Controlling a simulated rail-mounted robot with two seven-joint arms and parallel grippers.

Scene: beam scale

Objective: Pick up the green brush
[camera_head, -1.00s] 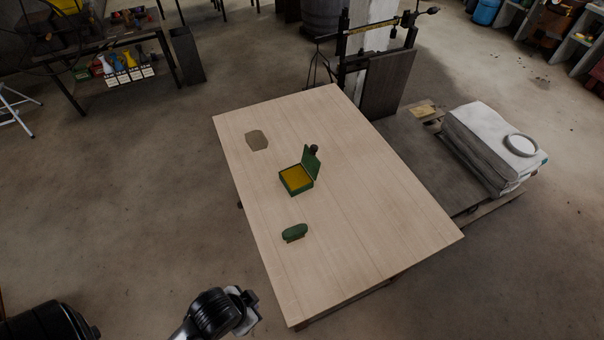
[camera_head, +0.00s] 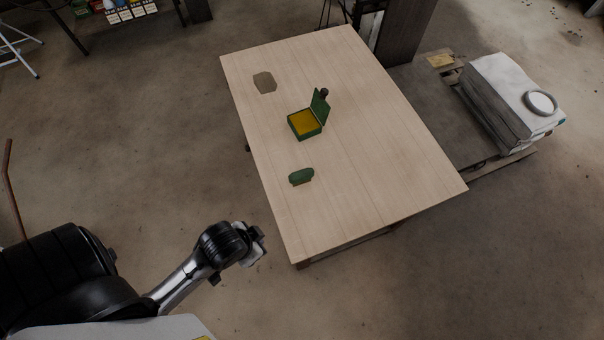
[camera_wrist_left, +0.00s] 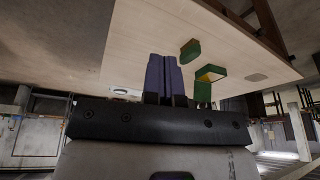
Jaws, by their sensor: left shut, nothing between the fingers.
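The green brush (camera_head: 301,176) lies on the wooden table near its left edge, with a brownish underside. It also shows in the left wrist view (camera_wrist_left: 190,49), where the picture is upside down. My left gripper (camera_wrist_left: 162,62) is shut and empty, its two purple-grey fingers together, well apart from the brush. In the head view my left arm's wrist end (camera_head: 250,243) is off the table's near left edge, and its fingers are hard to make out. My right gripper is not in view.
An open green box (camera_head: 306,137) with a yellow inside stands beyond the brush; it also shows in the left wrist view (camera_wrist_left: 204,88). A flat brown piece (camera_head: 264,82) lies farther back. Much of the table (camera_head: 385,170) is bare. A pallet with a white stack (camera_head: 505,100) stands right.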

